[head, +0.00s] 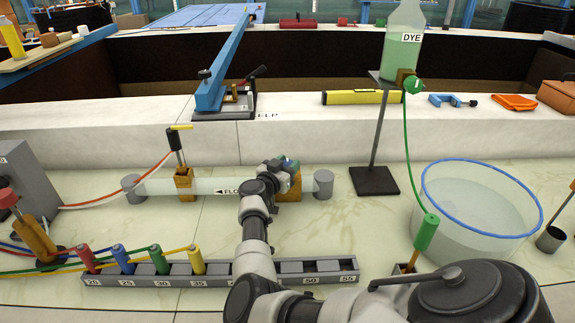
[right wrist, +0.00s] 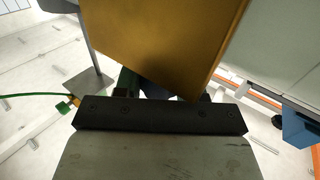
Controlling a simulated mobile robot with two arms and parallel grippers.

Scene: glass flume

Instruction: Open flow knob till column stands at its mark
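A clear horizontal flume tube (head: 215,186) with a "FLOW" arrow pointing left lies on the pale bench in the head view. A brass block (head: 294,188) stands at its right part. My right gripper (head: 281,168) is at the top of this block, with small blue and green parts beside it. In the right wrist view a large brass block (right wrist: 160,45) fills the top and hides most of the right gripper's fingers (right wrist: 165,88), so their opening is unclear. I cannot make out the flow knob or a column with its mark. My left gripper is not in view.
A dye bottle (head: 404,42) stands on a stand, with a green tube running down to a green handle (head: 427,231). A water basin (head: 478,205) is at right. A numbered rack (head: 180,274) with colored plugs lies in front, partly behind my right arm.

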